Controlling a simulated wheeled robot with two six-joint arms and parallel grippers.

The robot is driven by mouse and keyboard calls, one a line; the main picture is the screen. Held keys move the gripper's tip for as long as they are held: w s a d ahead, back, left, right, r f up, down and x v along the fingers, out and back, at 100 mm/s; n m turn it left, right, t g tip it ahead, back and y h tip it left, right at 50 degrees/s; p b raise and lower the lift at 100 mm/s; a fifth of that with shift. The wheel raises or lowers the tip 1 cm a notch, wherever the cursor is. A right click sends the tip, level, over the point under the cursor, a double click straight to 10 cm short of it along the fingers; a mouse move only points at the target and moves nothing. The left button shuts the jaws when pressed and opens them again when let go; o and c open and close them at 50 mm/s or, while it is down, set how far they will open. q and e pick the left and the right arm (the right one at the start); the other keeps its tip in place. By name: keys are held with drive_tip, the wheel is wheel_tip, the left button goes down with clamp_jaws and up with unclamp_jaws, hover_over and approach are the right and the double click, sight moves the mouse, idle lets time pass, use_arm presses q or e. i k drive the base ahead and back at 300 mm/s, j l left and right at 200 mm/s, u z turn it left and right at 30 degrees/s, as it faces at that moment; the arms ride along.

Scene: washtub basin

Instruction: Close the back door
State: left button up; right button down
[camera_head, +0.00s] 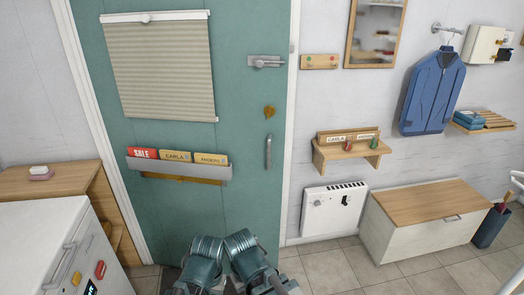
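The teal back door (245,105) fills the middle of the head view, between white frame trim on both sides. It looks about in line with its frame, but I cannot tell whether it is latched or slightly ajar. A grey vertical pull handle (268,151) is on its right side, below a brass-coloured lock piece (269,112). A metal slide latch (266,62) is near its upper right edge. Two teal links of my arms show at the bottom centre, in front of the door's lower part. Neither gripper can be made out.
The door carries a blind (165,70) and a card rack (180,170). A white appliance (45,240) stands at the left. A wall heater (333,210) and wooden-topped bench (425,220) stand at the right. Tiled floor (335,270) is clear at the lower right.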

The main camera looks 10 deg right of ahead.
sight(192, 86)
drive_tip(key=i, duration=0.9)
drive_tip(key=z, duration=0.05)
